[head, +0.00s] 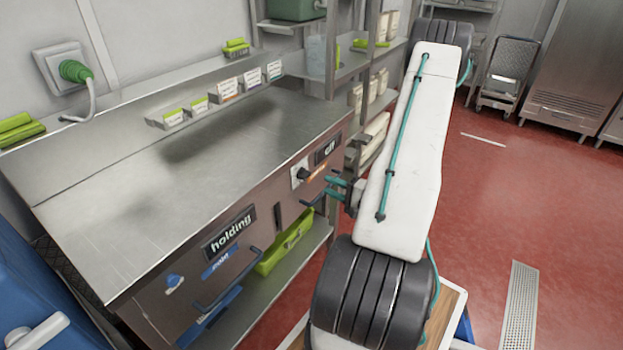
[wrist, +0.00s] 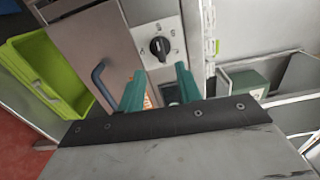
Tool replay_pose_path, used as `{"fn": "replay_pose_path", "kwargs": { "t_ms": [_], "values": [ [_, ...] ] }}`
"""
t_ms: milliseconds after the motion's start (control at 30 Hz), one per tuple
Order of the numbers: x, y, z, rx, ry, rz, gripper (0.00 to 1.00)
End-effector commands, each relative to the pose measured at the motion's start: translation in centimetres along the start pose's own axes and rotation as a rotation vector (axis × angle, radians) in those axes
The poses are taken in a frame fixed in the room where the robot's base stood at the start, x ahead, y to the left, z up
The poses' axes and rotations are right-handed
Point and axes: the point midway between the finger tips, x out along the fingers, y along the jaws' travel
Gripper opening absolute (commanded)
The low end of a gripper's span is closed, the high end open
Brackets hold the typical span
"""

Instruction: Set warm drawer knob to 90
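The drawer knob is a small black dial (wrist: 159,47) on a pale square plate with markings, set in the front of the steel counter unit. The knob also shows in the head view (head: 302,173), just left of my gripper. My gripper (wrist: 156,80) is open, its two teal fingers pointing at the panel with the knob seen between and beyond them. The fingers look apart from the knob and hold nothing. The plate's numbers are too small to read. A drawer with a dark handle (wrist: 103,82) is beside the knob.
The steel counter (head: 200,150) is mostly bare on top. A sign reading "holding" (head: 230,232) marks its left front. A lime green bin (head: 285,243) sits on the shelf below. A floor drain (head: 520,305) lies at right, with open red floor around it.

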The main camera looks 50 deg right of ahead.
Motion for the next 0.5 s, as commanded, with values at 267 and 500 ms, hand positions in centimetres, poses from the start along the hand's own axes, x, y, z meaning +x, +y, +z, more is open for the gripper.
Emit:
{"fn": "replay_pose_path", "kwargs": {
  "t_ms": [267, 500],
  "values": [
    [2.9, 0.0, 0.1, -0.034, -0.005, 0.000, 0.35],
    [6.5, 0.0, 0.1, -0.033, -0.003, 0.000, 0.35]
  ]
}}
